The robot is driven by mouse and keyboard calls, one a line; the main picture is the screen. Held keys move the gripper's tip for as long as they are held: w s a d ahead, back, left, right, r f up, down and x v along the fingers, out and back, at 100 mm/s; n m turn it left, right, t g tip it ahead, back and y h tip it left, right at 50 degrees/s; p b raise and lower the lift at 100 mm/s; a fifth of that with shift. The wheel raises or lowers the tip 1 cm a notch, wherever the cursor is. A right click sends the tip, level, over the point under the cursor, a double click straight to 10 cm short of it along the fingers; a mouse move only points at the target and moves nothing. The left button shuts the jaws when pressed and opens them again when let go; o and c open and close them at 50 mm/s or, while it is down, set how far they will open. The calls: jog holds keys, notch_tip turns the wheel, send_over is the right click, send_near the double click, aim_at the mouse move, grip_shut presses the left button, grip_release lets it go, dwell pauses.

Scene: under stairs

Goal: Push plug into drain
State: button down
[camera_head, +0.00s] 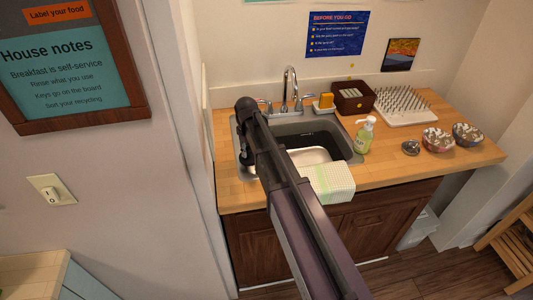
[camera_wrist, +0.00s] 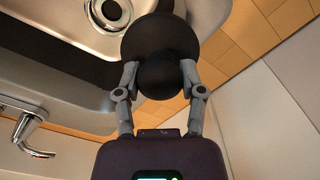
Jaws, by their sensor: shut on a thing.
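The black plug (camera_wrist: 160,35) has a wide round body and a round knob. My gripper (camera_wrist: 159,72) is shut on the knob in the wrist view, with one finger on each side. The metal drain (camera_wrist: 110,12) shows at the top of the wrist view, to the left of the plug and apart from it. The sink (camera_head: 318,130) is set in the wooden counter in the head view. My arm crosses in front of it and hides part of the basin. My gripper is at the sink's left side there, and the drain cannot be made out.
The faucet (camera_head: 290,88) stands behind the basin. A pale metal pan or tray (camera_head: 312,156) is in the basin's front part. A checked towel (camera_head: 330,182) hangs over the front edge. A soap bottle (camera_head: 365,134) stands to the right, with bowls (camera_head: 437,139) farther along.

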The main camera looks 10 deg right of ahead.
jog(key=shift+w+d, duration=0.1)
jog(key=shift+w+d+r, duration=0.2)
jog(key=shift+w+d, duration=0.1)
jog(key=shift+w, duration=0.15)
jog(key=w+d+r+m+p, duration=0.1)
jog(key=w+d+r+p, duration=0.1)
jog(key=w+d, duration=0.35)
notch_tip(320, 180, down, 14)
jog(key=w+d+b, duration=0.1)
jog(key=b, duration=1.2)
jog(key=shift+w+d+m, duration=0.25)
jog(key=shift+w+m, duration=0.05)
jog(key=shift+b, duration=0.3)
notch_tip(320, 180, down, 6)
jog(key=b, duration=0.5)
jog(key=shift+r+b, duration=0.1)
jog(key=shift+b, duration=0.3)
jog(key=shift+f+b, duration=1.25)
dwell(0.6)
